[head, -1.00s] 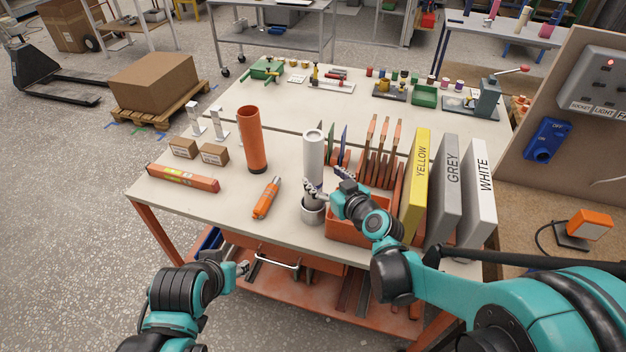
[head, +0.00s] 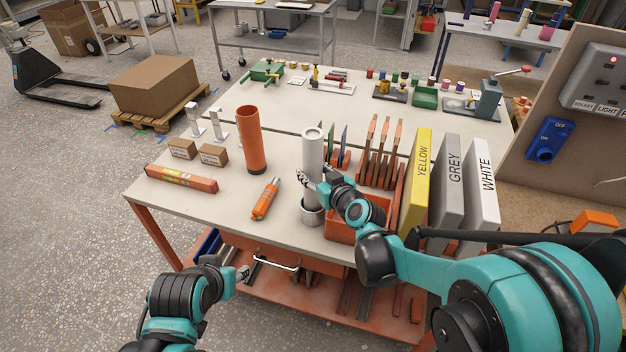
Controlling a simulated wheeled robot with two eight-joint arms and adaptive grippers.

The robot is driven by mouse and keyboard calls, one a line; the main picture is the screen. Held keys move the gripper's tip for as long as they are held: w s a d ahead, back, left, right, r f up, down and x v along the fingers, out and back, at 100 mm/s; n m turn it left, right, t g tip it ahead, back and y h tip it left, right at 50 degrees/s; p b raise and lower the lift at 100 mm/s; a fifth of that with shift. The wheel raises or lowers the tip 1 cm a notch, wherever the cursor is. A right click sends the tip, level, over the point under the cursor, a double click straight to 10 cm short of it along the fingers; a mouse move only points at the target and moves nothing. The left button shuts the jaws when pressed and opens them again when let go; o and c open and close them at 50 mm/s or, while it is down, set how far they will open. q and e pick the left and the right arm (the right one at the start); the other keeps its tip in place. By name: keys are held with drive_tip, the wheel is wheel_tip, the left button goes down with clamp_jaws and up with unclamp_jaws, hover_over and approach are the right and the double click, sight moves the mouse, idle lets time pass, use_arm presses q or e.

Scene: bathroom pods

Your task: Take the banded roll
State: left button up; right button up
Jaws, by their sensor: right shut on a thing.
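A tall white roll (head: 312,148) stands upright in a short grey cup (head: 311,214) near the front middle of the table. My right gripper (head: 308,178) is shut on the roll at about mid-height, reaching in from the right. Its fingers hide part of the roll, and I cannot make out a band on it. An orange tube (head: 251,140) with a dark lower end stands upright to the left. My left gripper (head: 243,272) is low in front of the table, away from the roll; its jaw opening is too small to tell.
An orange bin (head: 345,232) and upright slotted boards (head: 378,150) stand close right of the roll. Yellow (head: 415,185), grey (head: 445,190) and white (head: 479,192) binders stand farther right. An orange bottle-like tool (head: 265,199) lies to the left.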

sight(318, 145)
wheel_tip(318, 145, up, 10)
drive_tip(key=p, duration=0.4)
drive_tip(key=shift+r, duration=0.1)
wheel_tip(318, 145, up, 7)
drive_tip(key=p, duration=0.6)
idle(0.7)
